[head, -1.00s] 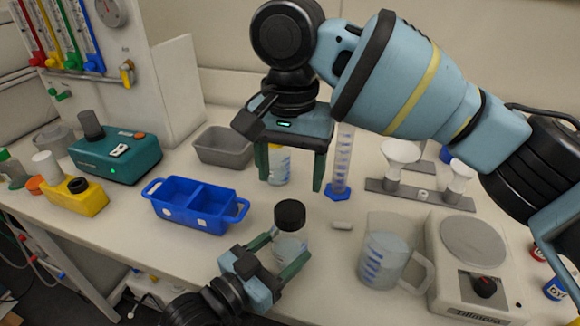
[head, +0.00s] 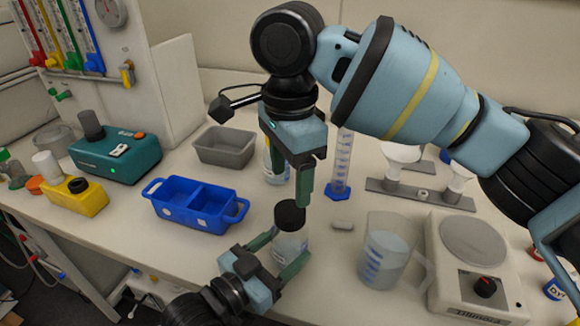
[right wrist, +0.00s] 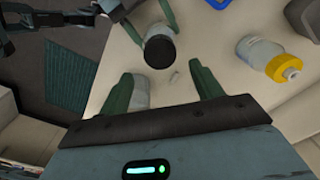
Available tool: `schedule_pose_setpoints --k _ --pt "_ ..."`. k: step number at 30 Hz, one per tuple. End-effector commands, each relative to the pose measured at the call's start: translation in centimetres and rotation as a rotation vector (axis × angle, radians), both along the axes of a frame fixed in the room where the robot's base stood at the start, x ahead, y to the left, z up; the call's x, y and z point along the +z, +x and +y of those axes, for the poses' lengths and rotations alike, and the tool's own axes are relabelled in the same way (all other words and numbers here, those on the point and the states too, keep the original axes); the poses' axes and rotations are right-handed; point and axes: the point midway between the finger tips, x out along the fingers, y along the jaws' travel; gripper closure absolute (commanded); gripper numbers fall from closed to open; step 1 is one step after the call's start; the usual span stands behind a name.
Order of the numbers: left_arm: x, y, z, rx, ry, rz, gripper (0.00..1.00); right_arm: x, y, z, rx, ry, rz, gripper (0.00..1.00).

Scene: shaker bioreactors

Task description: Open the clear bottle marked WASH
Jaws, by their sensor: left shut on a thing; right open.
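A clear bottle (head: 290,246) with a black screw cap (head: 290,214) stands upright near the front of the bench. No WASH lettering is readable on it. My left gripper (head: 277,256) is shut on the bottle's body from the front left. The cap is on the bottle.
A yellow-capped bottle (right wrist: 268,58) stands behind, partly hidden by my right gripper in the head view. A blue two-part bin (head: 194,207) is left, a measuring cylinder (head: 341,165) behind, a beaker (head: 384,255) and a hotplate stirrer (head: 474,245) right. A small white piece (head: 342,225) lies nearby.

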Motion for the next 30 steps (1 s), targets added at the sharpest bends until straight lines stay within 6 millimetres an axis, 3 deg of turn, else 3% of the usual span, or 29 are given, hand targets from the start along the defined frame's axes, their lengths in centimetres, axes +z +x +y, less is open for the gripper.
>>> schedule_pose_setpoints --k 15,27,30 --pt "0.0 0.0 0.0 0.0 0.0 0.0 1.0 -6.6 0.0 0.0 0.001 -0.001 0.0 0.35" --pt "0.0 0.0 0.0 0.0 0.0 0.0 1.0 -7.3 0.0 0.0 0.001 0.0 0.0 0.35" --pt "0.0 0.0 0.0 0.0 0.0 0.0 1.0 -7.2 0.0 0.0 0.001 0.0 0.0 0.47"
